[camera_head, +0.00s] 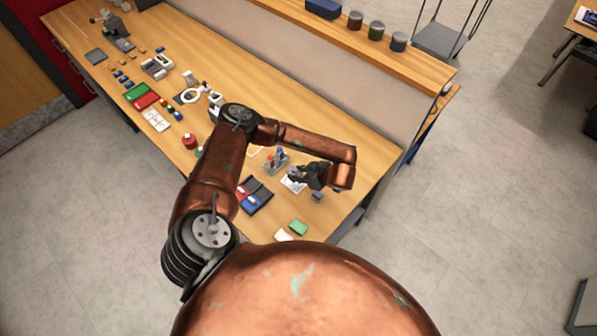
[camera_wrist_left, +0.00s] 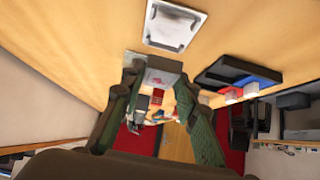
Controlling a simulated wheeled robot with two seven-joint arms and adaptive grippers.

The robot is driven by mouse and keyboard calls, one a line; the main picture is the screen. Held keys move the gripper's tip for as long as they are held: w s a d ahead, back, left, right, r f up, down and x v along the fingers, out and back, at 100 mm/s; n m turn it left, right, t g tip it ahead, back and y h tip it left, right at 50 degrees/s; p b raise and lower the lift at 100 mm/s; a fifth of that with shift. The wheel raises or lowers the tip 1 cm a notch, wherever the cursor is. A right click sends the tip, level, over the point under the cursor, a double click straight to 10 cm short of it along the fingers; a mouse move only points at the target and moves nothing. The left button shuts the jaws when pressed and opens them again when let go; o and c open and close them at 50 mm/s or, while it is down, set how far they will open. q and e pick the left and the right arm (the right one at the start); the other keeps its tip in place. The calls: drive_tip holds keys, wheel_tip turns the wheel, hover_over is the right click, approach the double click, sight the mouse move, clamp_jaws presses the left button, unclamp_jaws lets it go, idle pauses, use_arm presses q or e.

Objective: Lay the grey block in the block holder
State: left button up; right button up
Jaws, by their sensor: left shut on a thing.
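My left gripper (camera_head: 296,174) is above the right end of the long wooden table, close to a pale block holder (camera_head: 292,185). In the left wrist view, my left gripper (camera_wrist_left: 158,78) is shut on a light grey block (camera_wrist_left: 161,64) between its fingertips. The block holder (camera_wrist_left: 174,27) shows there at the top as a white-rimmed tray with a greyish recess, apart from the block. It has nothing in it that I can make out. My right gripper is not in view.
A dark tray with red and blue items (camera_head: 255,196) lies left of the holder, and a small rack (camera_head: 276,161) stands behind it. A raised shelf (camera_head: 400,58) runs along the back.

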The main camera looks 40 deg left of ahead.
sight(298, 185)
use_arm(q)
drive_tip(key=shift+f+b, duration=1.3)
drive_tip(key=shift+f, duration=1.15)
drive_tip(key=shift+b, duration=0.3)
drive_tip(key=shift+f, duration=0.2)
drive_tip(key=shift+f+b, duration=0.15)
drive_tip(key=shift+b, duration=0.3)
drive_tip(key=o, duration=1.2)
drive_tip(key=shift+o, duration=0.2)
